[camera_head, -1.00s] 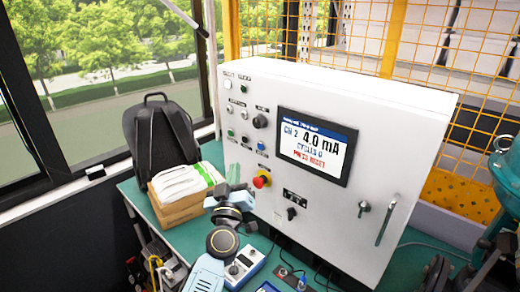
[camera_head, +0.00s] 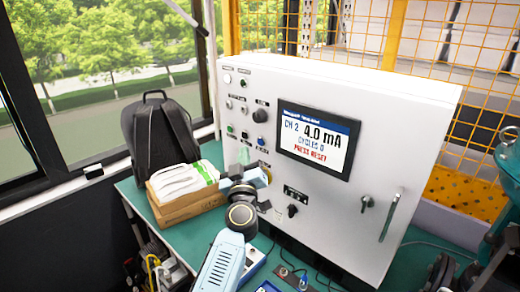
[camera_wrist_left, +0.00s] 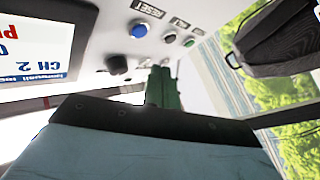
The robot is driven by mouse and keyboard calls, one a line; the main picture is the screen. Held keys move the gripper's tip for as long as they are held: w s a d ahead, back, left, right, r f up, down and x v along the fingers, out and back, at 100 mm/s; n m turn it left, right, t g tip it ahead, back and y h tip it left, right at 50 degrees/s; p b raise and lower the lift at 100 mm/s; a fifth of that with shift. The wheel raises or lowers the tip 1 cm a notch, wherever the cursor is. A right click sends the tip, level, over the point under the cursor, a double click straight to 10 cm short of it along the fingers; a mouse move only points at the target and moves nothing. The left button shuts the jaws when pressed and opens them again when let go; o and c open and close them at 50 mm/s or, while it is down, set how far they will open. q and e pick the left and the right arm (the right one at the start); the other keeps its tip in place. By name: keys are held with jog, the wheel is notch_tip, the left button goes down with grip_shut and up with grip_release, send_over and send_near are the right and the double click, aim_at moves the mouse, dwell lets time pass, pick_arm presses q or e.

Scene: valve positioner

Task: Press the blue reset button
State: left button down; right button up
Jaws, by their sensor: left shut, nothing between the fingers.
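The blue reset button (camera_head: 261,142) is on the white cabinet's sloped front, left of the screen. In the left wrist view it is the blue round button (camera_wrist_left: 139,31) beside the RESET label. My left gripper (camera_head: 244,156) is shut and empty, its green fingertips just below and left of the button in the head view. In the left wrist view the shut green fingers (camera_wrist_left: 163,88) point at the panel, with the button beyond and left of their tips. A gap to the button seems to show; its depth is hard to judge. My right gripper is not in view.
The screen (camera_head: 317,143) reads CH 2, 4.0 mA, CYCLES 0, PRESS RESET. A green button (camera_head: 230,129), a black button (camera_head: 245,135) and a black knob (camera_head: 260,115) are close by. A box of papers (camera_head: 187,187) and a backpack (camera_head: 160,135) stand to the left.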

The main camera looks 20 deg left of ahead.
aim_at(261, 142)
pick_arm(q)
jog(key=shift+w+d+b, duration=0.2)
jog(key=shift+w+d, duration=0.1)
jog(key=shift+w, duration=0.5)
jog(key=shift+w+d+b, duration=0.15)
jog(key=shift+w+d, duration=0.1)
jog(key=shift+w, duration=0.5)
jog(key=shift+w, duration=0.15)
dwell(0.8)
jog(key=shift+w+d, duration=0.15)
jog(key=shift+w, duration=0.1)
jog(key=shift+w+d, duration=0.1)
jog(key=shift+w, duration=0.25)
dwell(0.6)
jog(key=shift+s+r, duration=0.1)
jog(key=shift+s+a+p, duration=0.25)
jog(key=shift+s+p, duration=0.4)
jog(key=shift+p, duration=0.05)
